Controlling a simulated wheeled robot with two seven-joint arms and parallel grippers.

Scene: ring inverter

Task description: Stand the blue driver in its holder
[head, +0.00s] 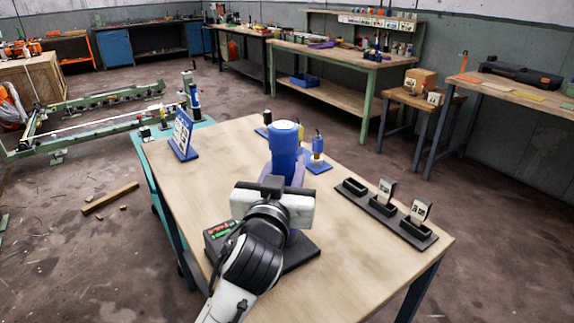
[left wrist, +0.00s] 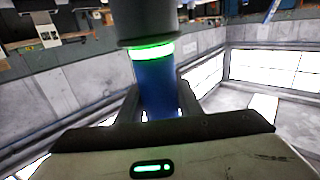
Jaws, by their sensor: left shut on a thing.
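The blue driver (head: 285,140) stands roughly upright above the table in the head view. In the left wrist view its blue body (left wrist: 157,85) shows between the fingers, below a lit green ring and a dark grey part. My left gripper (head: 287,180) is shut on it; the wrist hides most of the fingers in the head view. A blue base (head: 319,167) with a small blue and amber upright piece lies behind it, partly hidden. I cannot tell which stand is the driver's holder. My right gripper is not in view.
A black tray (head: 410,232) at the right holds two upright grey pieces; its far socket looks empty. A sign on a blue stand (head: 183,135) is at the back left. A dark plate (head: 302,250) and a box with red and green lights (head: 218,233) lie by my wrist.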

